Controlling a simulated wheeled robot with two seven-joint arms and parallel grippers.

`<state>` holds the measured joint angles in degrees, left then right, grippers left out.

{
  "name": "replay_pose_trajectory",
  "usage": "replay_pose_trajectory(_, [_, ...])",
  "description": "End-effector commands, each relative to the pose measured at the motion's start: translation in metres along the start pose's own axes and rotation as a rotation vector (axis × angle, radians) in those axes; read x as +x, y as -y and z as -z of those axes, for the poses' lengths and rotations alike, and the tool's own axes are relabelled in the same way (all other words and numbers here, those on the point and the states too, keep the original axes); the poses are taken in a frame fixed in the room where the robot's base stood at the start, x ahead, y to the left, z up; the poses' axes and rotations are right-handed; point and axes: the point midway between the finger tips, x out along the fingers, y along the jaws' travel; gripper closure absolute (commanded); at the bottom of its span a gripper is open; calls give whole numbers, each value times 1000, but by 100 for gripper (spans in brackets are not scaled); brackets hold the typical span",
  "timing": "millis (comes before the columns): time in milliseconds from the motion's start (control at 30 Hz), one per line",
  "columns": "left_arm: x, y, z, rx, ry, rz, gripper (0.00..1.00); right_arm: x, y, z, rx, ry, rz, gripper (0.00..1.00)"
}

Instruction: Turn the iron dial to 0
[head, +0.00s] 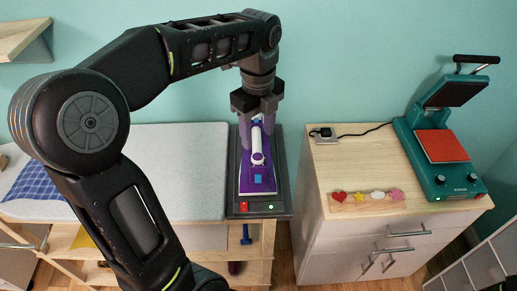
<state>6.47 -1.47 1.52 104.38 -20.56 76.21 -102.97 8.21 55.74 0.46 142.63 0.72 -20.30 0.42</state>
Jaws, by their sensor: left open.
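The purple and white iron (257,158) lies on a dark grey station (273,205) at the right end of the ironing table. A small blue part (258,179) shows near its front end; I cannot tell whether this is the dial, and no number is readable. My left gripper (257,124) points down over the far end of the iron. It is open, with its fingers on either side of the white handle's far part. I cannot tell whether they touch the iron. The gripper hides the iron's far end. My right gripper is out of view.
The light ironing table (185,165) carries a blue checked cloth (35,183) on the left. A wooden cabinet (345,165) stands to the right, with a teal heat press (440,150), several small decorations and a black plug. A narrow gap separates station and cabinet.

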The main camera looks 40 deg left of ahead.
Motion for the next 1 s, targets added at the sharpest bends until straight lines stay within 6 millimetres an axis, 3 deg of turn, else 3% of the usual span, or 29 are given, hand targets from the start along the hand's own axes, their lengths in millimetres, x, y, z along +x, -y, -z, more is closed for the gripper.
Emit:
replay_pose_trajectory(300, [47,-1,0,-1,-1,-4,48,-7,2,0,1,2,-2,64])
replay_pose_trajectory(500, [66,-1,0,-1,-1,-2,48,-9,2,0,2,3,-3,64])
replay_pose_trajectory(800, [68,0,0,-1,0,1,49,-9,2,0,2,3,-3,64])
replay_pose_trajectory(1000, [68,0,0,-1,0,1,65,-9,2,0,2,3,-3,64])
